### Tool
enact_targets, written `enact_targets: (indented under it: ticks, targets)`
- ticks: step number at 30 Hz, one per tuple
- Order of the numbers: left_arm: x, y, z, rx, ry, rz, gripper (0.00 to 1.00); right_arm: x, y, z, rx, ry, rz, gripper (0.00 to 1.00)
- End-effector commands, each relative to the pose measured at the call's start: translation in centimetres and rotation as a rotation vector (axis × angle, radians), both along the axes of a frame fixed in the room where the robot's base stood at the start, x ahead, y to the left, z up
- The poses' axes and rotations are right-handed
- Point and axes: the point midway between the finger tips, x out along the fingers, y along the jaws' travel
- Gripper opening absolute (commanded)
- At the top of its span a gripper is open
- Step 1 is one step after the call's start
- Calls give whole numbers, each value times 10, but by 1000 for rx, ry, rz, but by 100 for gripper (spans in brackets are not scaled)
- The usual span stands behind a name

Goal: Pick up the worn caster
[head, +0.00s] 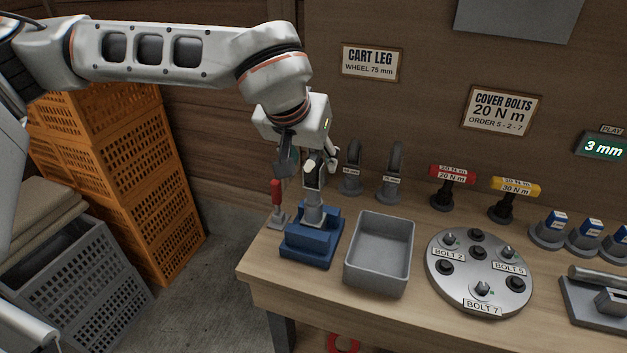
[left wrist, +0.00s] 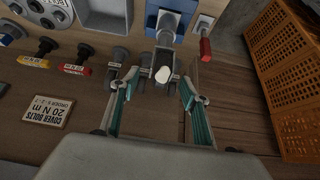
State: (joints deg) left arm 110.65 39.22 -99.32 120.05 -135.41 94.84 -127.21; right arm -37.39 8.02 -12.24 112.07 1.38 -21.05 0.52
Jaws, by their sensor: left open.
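The worn caster appears to be the wheel on top of the grey leg (head: 313,214) that stands upright in the blue holder (head: 309,243). In the head view my left gripper (head: 309,170) hangs over this leg and partly hides its top. In the left wrist view the pale end of the caster (left wrist: 163,75) lies ahead, between the open fingers of the left gripper (left wrist: 155,92). The gripper is open, with room on both sides of the caster; I cannot tell whether they touch. The blue holder also shows there (left wrist: 171,20). My right gripper is not in view.
A red-handled tool (head: 276,193) stands left of the holder. Two wheels on stands (head: 351,168) (head: 391,172) are behind it. A grey tray (head: 378,274) is to its right, then a round bolt plate (head: 479,272). Orange crates (head: 140,190) stand left of the bench.

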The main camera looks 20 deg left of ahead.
Motion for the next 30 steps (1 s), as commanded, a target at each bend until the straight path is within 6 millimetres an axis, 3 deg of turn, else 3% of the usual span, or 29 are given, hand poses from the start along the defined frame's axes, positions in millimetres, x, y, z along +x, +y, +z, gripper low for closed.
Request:
enact_targets:
  ticks: [6,14,15,20,30]
  targets:
    - [14,0,-24,0,3,0,46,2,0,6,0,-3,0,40]
    - [16,0,-27,0,2,0,46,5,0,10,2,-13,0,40]
    - [16,0,-27,0,2,0,43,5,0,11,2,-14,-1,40]
    - [16,0,-27,0,2,1,2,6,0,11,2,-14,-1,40]
    - [16,0,-25,-1,-1,0,0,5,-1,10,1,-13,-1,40]
